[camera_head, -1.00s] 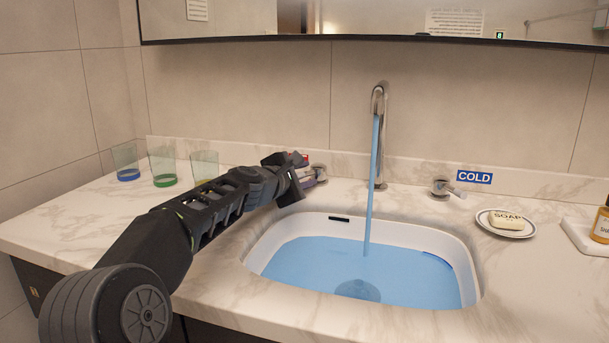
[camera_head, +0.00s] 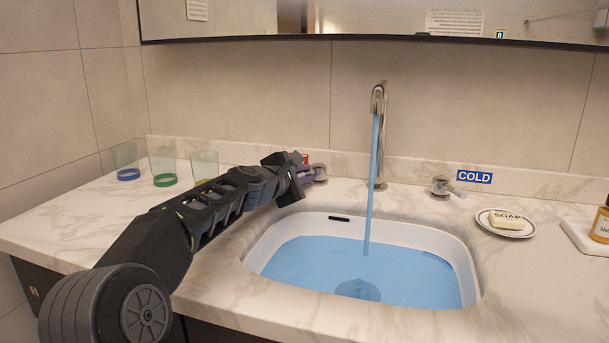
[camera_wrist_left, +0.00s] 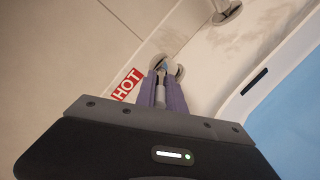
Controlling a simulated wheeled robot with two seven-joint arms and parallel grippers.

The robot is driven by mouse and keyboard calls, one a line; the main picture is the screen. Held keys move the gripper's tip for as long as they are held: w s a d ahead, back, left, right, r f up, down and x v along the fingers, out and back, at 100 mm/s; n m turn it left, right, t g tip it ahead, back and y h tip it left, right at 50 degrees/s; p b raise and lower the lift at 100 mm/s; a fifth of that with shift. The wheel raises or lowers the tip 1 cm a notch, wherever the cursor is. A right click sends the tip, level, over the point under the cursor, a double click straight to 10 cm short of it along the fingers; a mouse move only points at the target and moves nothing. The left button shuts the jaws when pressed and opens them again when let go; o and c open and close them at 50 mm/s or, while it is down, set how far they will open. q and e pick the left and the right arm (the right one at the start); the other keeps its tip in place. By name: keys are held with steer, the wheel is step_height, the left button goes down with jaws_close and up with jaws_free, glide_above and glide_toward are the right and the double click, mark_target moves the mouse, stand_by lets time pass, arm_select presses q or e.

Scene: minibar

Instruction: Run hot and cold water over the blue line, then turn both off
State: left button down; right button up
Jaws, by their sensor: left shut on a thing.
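My left gripper (camera_head: 305,178) is shut on the lever of the hot tap (camera_head: 320,172), left of the basin. In the left wrist view its purple fingers (camera_wrist_left: 162,92) sit on both sides of the lever, beside the red HOT label (camera_wrist_left: 126,84). The cold tap (camera_head: 440,187) stands to the right of the spout, its lever pointing right. A stream of water (camera_head: 371,190) runs from the spout (camera_head: 379,100) into the white sink (camera_head: 405,231). Blue-looking water (camera_head: 320,262) fills much of the basin. My right gripper is not in view.
A soap dish (camera_head: 517,233) and a bottle (camera_head: 602,222) stand at the right. Several glasses, one with a green base (camera_head: 164,180), stand at the back left. The counter's front left (camera_head: 60,230) is clear. A blue COLD label (camera_head: 474,177) is on the backsplash.

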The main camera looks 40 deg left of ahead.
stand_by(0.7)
arm_select(q)
steer(key=shift+d+r+y+p, duration=0.1)
steer(key=shift+d+y+p, duration=0.05)
steer(key=shift+y+p, duration=0.2)
steer(key=n+y+p, duration=0.1)
steer(key=d+n+g+y+p, duration=0.1)
steer(key=p, duration=0.1)
steer(key=n+y+p, duration=0.1)
steer(key=shift+w+d+r, duration=0.15)
steer(key=shift+d+r, duration=0.05)
steer(key=shift+d, duration=0.1)
steer(key=shift+d+f+n+g+y+p, duration=0.1)
steer(key=shift+n+g+y+p, duration=0.25)
steer(key=shift+p, duration=0.25)
steer(key=shift+f, duration=0.2)
steer(key=c, duration=1.4)
jaws_free()
steer(key=shift+y, duration=0.3)
steer(key=shift+c, duration=0.2)
